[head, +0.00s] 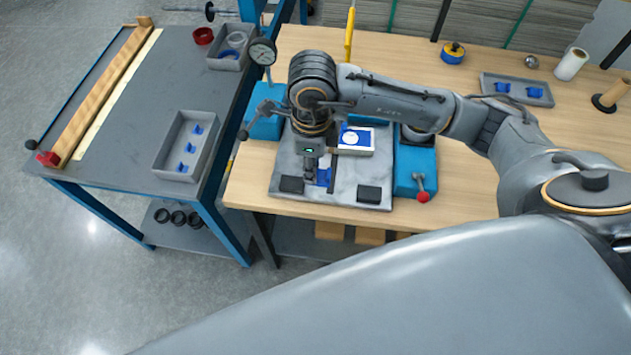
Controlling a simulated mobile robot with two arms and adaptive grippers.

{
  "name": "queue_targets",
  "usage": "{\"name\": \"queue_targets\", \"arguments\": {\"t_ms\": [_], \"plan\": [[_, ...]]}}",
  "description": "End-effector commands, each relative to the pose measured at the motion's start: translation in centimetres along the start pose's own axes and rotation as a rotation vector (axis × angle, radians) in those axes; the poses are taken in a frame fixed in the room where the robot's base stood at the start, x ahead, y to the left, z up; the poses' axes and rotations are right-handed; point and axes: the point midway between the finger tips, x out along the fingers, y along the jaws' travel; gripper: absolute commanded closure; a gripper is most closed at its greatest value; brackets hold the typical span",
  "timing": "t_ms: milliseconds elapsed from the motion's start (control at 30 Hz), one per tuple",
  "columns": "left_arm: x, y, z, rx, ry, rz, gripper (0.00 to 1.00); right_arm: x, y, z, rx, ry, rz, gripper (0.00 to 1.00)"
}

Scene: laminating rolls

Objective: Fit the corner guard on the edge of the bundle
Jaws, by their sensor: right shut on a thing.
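The bundle (353,151) looks like a small pale block with a blue and white top. It lies on a grey plate (345,187) on the wooden table. My right gripper (310,177) points down over the plate, left of the bundle. It is shut on a small blue corner guard (324,177), which shows beside the fingers, low over the plate. Whether the guard touches the plate or the bundle, I cannot tell. The wrist hides part of the bundle's left side. My left gripper is not in view.
More blue pieces lie in a grey tray (161,166) on the left cart and in another tray (540,101) at the back right. Blue clamps (414,160) flank the plate. A dial gauge (262,51) stands behind it. The table's front right is mostly under my arm.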

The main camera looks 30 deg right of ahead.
Motion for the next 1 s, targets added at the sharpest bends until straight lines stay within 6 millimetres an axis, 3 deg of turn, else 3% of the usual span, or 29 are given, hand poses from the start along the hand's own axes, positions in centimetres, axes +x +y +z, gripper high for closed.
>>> {"name": "queue_targets", "arguments": {"t_ms": [33,200,400,600,1000], "plan": [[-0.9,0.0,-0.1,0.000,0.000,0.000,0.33,0.0,-2.1,0.3,0.012,0.002,0.003,0.90],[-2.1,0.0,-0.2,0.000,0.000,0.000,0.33,1.5,-8.5,0.2,0.011,0.001,0.000,0.90],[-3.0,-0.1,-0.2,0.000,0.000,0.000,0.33,3.0,-13.7,-1.1,0.003,0.007,-0.008,0.90],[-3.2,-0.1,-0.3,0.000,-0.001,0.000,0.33,3.8,-15.7,-2.0,-0.006,0.012,-0.012,0.90],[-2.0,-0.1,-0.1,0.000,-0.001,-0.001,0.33,5.7,-15.8,-2.0,-0.007,0.011,-0.011,0.90]]}}
